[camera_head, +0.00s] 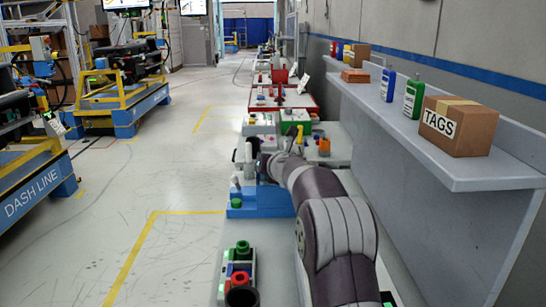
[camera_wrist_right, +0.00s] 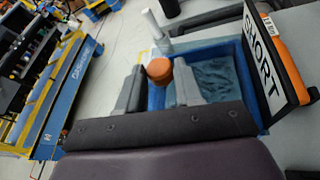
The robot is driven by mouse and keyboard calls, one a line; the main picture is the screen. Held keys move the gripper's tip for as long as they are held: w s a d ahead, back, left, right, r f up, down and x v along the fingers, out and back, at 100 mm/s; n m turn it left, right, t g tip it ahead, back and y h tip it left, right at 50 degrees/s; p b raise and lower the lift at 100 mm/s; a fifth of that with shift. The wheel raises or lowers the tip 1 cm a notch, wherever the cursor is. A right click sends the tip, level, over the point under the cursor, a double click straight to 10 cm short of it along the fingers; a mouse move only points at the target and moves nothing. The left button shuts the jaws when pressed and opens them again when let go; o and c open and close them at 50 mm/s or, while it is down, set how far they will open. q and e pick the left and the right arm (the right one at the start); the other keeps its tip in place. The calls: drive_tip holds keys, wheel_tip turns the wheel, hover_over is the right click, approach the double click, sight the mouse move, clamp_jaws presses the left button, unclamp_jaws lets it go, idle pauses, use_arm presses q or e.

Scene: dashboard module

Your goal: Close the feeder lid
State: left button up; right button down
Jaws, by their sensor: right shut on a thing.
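A blue open-topped box (camera_wrist_right: 221,45), which looks like the feeder, lies under my right gripper in the right wrist view. A blue body (camera_head: 262,203) also shows on the bench in the head view. My right gripper (camera_wrist_right: 159,78) has its two fingers on either side of an orange-brown round knob (camera_wrist_right: 159,68) and is shut on it. Which part the knob belongs to is hidden. A dark panel with a white "SHORT" label (camera_wrist_right: 263,62) stands upright at the box's right side; I cannot tell whether it is the lid. My left gripper is out of view.
White posts (camera_wrist_right: 154,23) stand beside the box. A grey shelf (camera_head: 420,150) runs along the right wall and carries a TAGS carton (camera_head: 459,126) and bottles. A small part holder (camera_head: 240,270) sits nearer on the bench.

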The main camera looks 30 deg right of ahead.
drive_tip(key=shift+w+a+f, duration=0.15)
drive_tip(key=shift+a+f, duration=0.1)
drive_tip(key=shift+f, duration=0.35)
drive_tip(key=shift+a+f, duration=0.1)
drive_tip(key=c, duration=1)
unclamp_jaws()
drive_tip(key=shift+c, duration=0.2)
drive_tip(key=shift+o, duration=1.3)
drive_tip(key=shift+w+a, duration=0.1)
drive_tip(key=shift+a, duration=0.1)
